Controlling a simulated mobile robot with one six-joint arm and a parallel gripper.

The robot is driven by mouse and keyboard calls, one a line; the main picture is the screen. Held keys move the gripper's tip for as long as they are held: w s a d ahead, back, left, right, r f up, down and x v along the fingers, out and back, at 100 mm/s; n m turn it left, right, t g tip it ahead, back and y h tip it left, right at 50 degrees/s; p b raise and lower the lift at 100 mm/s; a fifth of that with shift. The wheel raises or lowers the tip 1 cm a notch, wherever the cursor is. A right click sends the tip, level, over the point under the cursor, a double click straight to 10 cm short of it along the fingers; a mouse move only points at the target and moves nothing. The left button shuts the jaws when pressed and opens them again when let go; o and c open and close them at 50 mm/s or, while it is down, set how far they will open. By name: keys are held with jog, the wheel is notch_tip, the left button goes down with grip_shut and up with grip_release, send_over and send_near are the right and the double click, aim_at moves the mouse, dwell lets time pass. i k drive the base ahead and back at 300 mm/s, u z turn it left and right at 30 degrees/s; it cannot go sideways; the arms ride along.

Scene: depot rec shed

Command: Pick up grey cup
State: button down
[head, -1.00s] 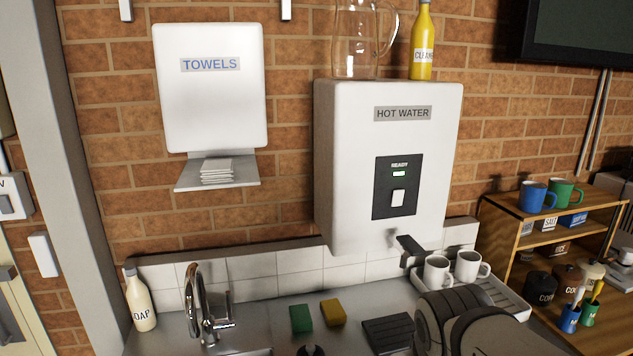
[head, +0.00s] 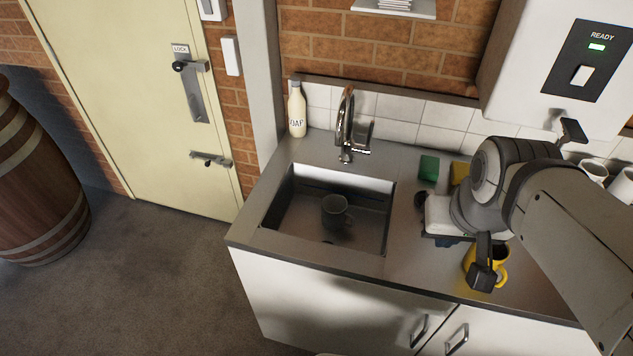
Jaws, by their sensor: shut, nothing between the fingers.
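The grey cup (head: 333,208) stands inside the sink basin (head: 375,180), in the shadowed lower part. It looks upright, with its handle toward the right. My gripper (head: 482,278) is at the right, above the counter and well apart from the cup. It is small and dark in this view, shut, and holds nothing. It partly covers a yellow mug (head: 503,262) behind it. My arm fills the right side and hides part of the counter.
The tap (head: 345,125) stands behind the basin. Green (head: 428,168) and yellow (head: 459,172) sponges lie right of the sink. White mugs (head: 622,184) stand at the far right. A barrel (head: 35,180) stands on the left floor.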

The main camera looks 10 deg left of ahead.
aim_at(334, 207)
jog(key=z, duration=1.4)
jog(key=k, duration=1.1)
jog(key=u, duration=1.4)
jog(key=i, duration=1)
jog(key=u, duration=0.1)
